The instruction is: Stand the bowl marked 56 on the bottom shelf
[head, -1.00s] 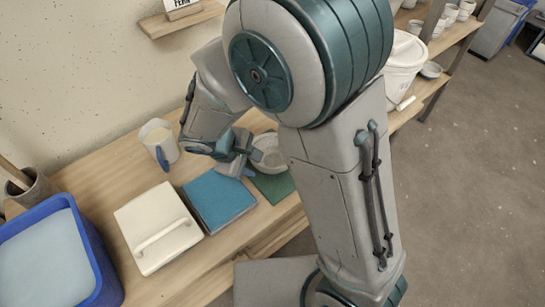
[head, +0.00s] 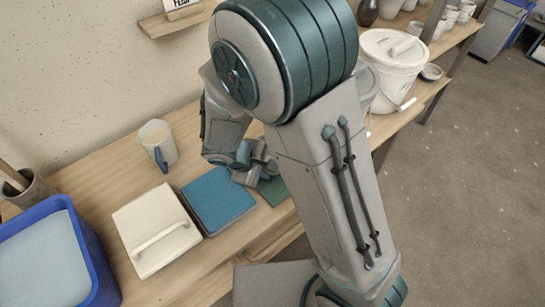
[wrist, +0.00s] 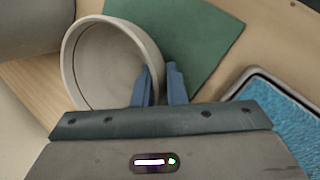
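A pale grey bowl (wrist: 103,62) shows in the wrist view, its mouth facing the camera, partly over a green mat (wrist: 185,40). No number can be read on it. My gripper (wrist: 160,72) is at the bowl's right rim, one blue finger inside the mouth and the other outside. The fingers are close together with the bowl's wall between them; I cannot tell whether they press on it. In the head view my gripper (head: 258,168) is above the back of the green mat (head: 274,188), and my arm hides the bowl. The bottom shelf cannot be made out.
Left of the mat are a blue pad (head: 217,199), a white lidded box (head: 155,229), a pitcher (head: 158,146) and a blue tub (head: 50,260). A white bucket (head: 392,68) stands beyond my arm. A small shelf (head: 178,20) juts from the wall.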

